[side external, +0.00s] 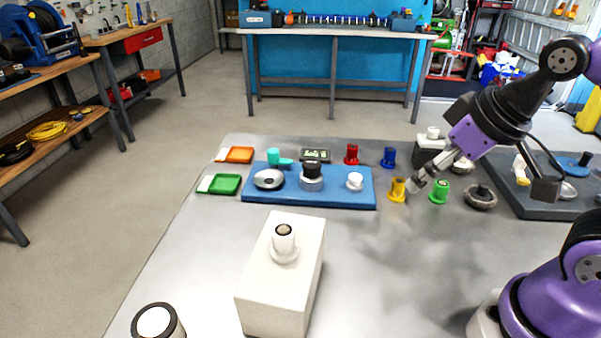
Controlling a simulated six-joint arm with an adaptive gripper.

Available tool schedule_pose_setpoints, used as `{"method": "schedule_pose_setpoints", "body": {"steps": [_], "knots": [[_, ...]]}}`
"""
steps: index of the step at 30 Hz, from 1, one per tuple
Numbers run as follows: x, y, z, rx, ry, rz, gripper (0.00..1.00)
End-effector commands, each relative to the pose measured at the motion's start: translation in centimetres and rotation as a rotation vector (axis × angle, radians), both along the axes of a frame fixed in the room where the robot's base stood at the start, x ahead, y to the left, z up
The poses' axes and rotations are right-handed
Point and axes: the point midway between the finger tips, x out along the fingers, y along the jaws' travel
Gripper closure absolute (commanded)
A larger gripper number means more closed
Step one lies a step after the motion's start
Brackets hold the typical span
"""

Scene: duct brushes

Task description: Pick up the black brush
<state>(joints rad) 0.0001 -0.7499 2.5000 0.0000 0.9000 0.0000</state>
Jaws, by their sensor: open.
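A black-topped piece on a grey base (312,171) stands on the blue tray (335,197). I cannot tell which of these two is the black brush. No piece is visibly held.
Red (351,154) and blue (388,157) pieces stand behind the tray. A tall white block (270,300) with a white piece on top rises in front. The table's left front is mostly clear.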

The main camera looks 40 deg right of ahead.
Motion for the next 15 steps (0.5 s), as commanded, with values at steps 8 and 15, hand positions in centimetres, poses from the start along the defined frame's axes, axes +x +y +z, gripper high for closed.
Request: {"method": "schedule_pose_setpoints", "body": {"steps": [8,15], "knots": [[0.2,-0.4,0.1,-0.008,0.01,-0.009,0.13],[3.2,-7.1,0.8,-0.092,0.201,-0.131,0.13]]}}
